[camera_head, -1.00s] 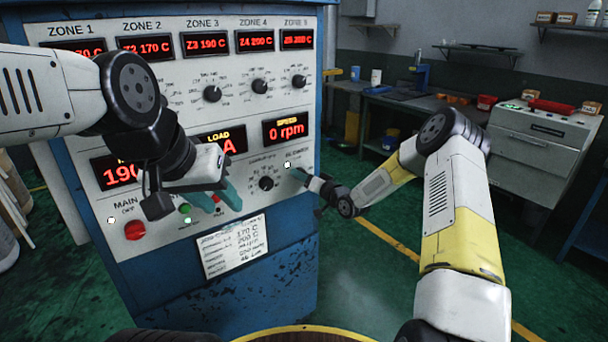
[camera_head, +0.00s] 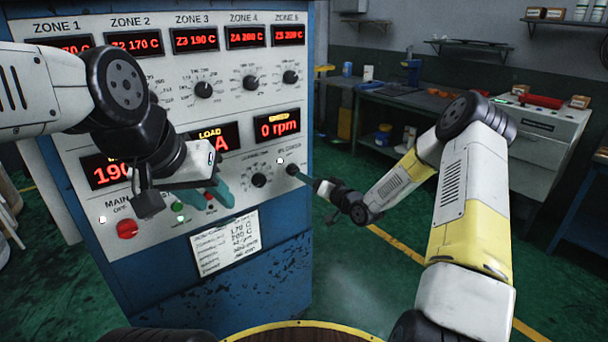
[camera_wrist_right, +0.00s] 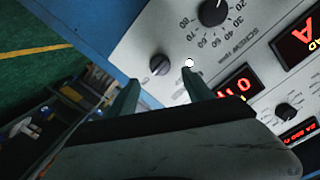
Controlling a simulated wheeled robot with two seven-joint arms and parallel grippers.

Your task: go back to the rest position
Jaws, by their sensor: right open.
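The control panel (camera_head: 150,207) fills the left half of the head view. My left gripper (camera_head: 217,197) is in front of its lower middle, near a green button (camera_head: 178,207) and a red one (camera_head: 209,195); its teal fingers overlap there, so its opening is unclear. My right gripper (camera_head: 312,182) is just off the panel's lower right, by a dark selector knob (camera_head: 292,170). In the right wrist view its two teal fingers (camera_wrist_right: 160,98) are apart with nothing between them. That selector (camera_wrist_right: 160,65) shows beyond the fingertips, with a lit white lamp (camera_wrist_right: 189,62) beside it.
A red stop button (camera_head: 127,229) and a paper sheet (camera_head: 224,243) are low on the panel. A workbench (camera_head: 415,105) and a grey cabinet (camera_head: 545,150) stand at the back right. The green floor right of the panel is mostly clear.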

